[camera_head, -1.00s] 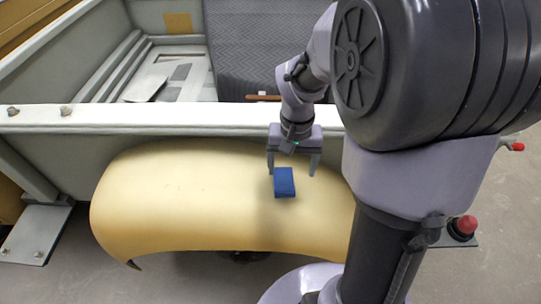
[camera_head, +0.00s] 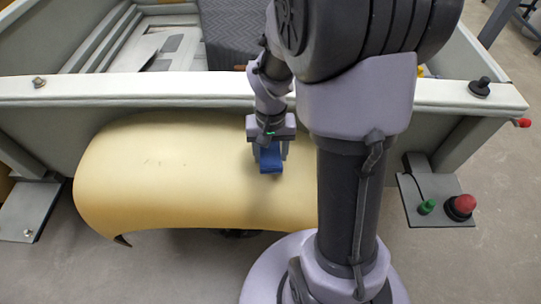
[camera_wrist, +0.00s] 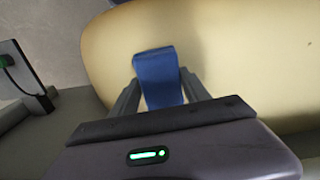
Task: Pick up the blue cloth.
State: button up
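The blue cloth (camera_head: 271,163) is a small folded blue piece over the curved yellow shell. My gripper (camera_head: 270,152) points down at it, with a finger on each side. In the wrist view, the cloth (camera_wrist: 158,76) fills the space between the two fingers (camera_wrist: 160,95) and sticks out past their tips. The fingers look shut on its sides. The cloth's near end is hidden by the gripper body. I cannot tell whether its lower end still touches the yellow shell.
The yellow curved shell (camera_head: 150,170) bulges from a grey-white trailer-like body. Its pale top rail (camera_head: 120,88) runs behind my gripper. A box with red and green buttons (camera_head: 415,205) is at the right. Grey floor (camera_head: 100,275) is free in front.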

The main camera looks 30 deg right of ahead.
aim_at(270, 153)
jog(key=c, duration=0.4)
jog(key=shift+o, duration=0.2)
jog(key=shift+r, duration=0.1)
jog(key=shift+r, duration=0.2)
notch_tip(270, 153, up, 4)
jog(key=shift+f+p, duration=0.2)
jog(key=shift+p, duration=0.8)
jog(key=w+a, duration=0.2)
jog(key=a, duration=0.3)
jog(key=w+a+p, duration=0.1)
jog(key=w+a, duration=0.1)
jog(key=a, duration=0.3)
jog(key=w+a, duration=0.2)
jog(key=a, duration=0.2)
jog(key=shift+a+r, duration=0.4)
